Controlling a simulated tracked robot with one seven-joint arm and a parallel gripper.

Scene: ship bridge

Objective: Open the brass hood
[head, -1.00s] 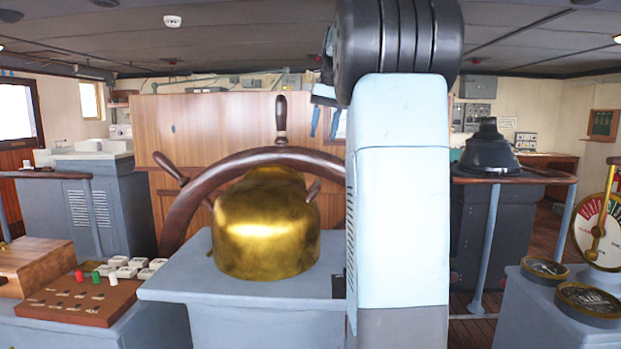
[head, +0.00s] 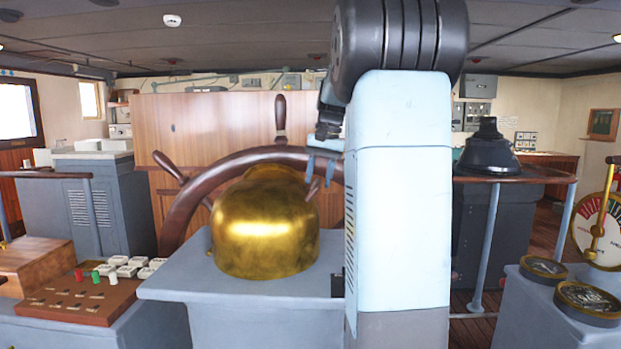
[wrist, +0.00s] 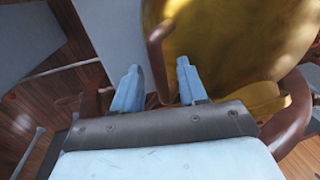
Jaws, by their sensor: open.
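The brass hood (head: 265,235) is a rounded golden cover on a grey pedestal, and it looks closed. It fills the upper right of the wrist view (wrist: 235,45). A short brown curved bar (head: 314,188) stands at its right side; I cannot tell if it is fixed to the hood. In the wrist view this bar (wrist: 157,60) lies between my open fingers. My gripper (head: 320,170) is open, pointing down beside the hood's upper right; its fingers also show in the wrist view (wrist: 158,66). I cannot tell whether they touch the bar.
A wooden steering wheel (head: 205,185) arches close behind the hood. The grey pedestal (head: 260,295) carries the hood. A switch panel (head: 85,298) is at left, with gauges (head: 588,300) at right. My arm hides the middle right.

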